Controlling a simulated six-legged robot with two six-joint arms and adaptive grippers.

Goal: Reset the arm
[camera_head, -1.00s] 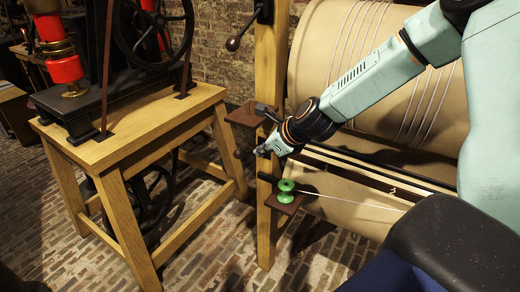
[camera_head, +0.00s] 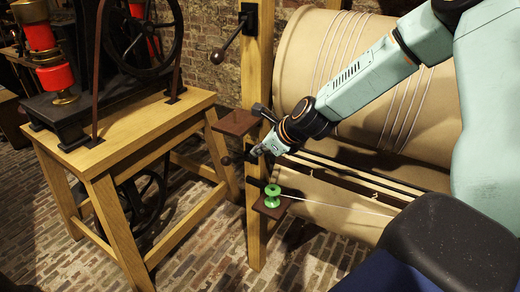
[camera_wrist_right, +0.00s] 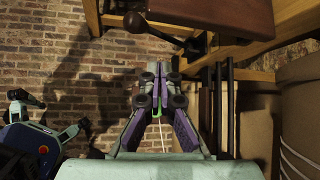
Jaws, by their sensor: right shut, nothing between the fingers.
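My right gripper (camera_head: 256,153) comes in from the upper right in the head view, beside the wooden post (camera_head: 257,90) and above a green spool (camera_head: 273,196). The spool stands on a small brown shelf (camera_head: 268,209), with a pale cord running from it to the right. In the right wrist view the two fingers of my right gripper (camera_wrist_right: 158,88) meet at their tips, with nothing held. A little green shows just behind the fingers there. My left gripper is not in view.
A large tan drum (camera_head: 420,120) wound with cord lies behind my right arm. A second brown shelf (camera_head: 235,122) and a dark lever (camera_head: 229,47) are on the post. A wooden bench (camera_head: 120,140) with a black wheel machine stands left. Brick floor (camera_head: 200,255) is open between.

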